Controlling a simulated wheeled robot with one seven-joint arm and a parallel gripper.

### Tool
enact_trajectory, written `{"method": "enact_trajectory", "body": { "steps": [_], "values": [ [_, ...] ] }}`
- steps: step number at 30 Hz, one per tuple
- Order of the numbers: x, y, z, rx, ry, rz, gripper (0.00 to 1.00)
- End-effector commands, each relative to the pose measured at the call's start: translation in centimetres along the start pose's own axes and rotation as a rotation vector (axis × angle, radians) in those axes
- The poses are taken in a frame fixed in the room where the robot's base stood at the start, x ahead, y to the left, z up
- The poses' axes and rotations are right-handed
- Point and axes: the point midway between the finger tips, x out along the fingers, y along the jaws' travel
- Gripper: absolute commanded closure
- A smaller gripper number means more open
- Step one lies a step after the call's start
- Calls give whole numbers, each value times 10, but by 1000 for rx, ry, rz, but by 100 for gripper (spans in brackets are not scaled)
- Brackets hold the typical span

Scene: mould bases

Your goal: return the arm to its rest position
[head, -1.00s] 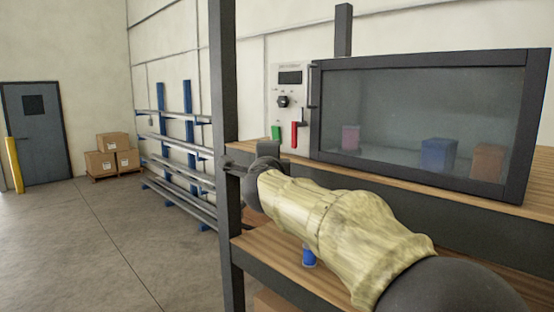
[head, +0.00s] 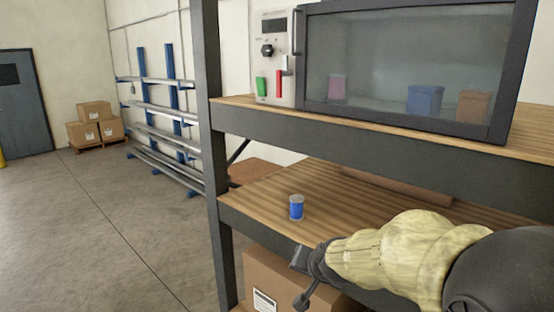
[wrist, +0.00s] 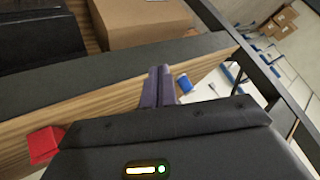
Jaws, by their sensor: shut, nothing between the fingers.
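My arm, in a cream sleeve, reaches in from the lower right of the head view. My gripper (head: 303,298) is at its end, in front of the lower shelf's front edge and apart from the blue can. In the wrist view my gripper's fingers (wrist: 158,86) are together, with nothing between them.
A blue can (head: 296,208) stands on the lower wooden shelf (head: 262,200). Above is a glass-fronted oven (head: 400,65) with blocks inside. A dark post (head: 207,130) stands at left, a cardboard box (head: 272,280) below. The floor (head: 90,220) at left is clear.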

Motion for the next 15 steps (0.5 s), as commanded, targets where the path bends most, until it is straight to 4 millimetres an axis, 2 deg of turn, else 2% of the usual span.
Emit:
{"method": "enact_trajectory", "body": {
  "steps": [1, 3, 6, 9, 12, 15],
  "values": [
    [2, 25, 25, -47, -62, 42, 100],
    [-1, 54, 57, -112, -149, 92, 100],
    [-9, 94, 103, -202, -279, 157, 100],
    [-21, 125, 140, -276, -392, 205, 100],
    [-31, 144, 163, -322, -465, 232, 100],
    [-35, 151, 171, -340, -493, 242, 100]
  ]
}}
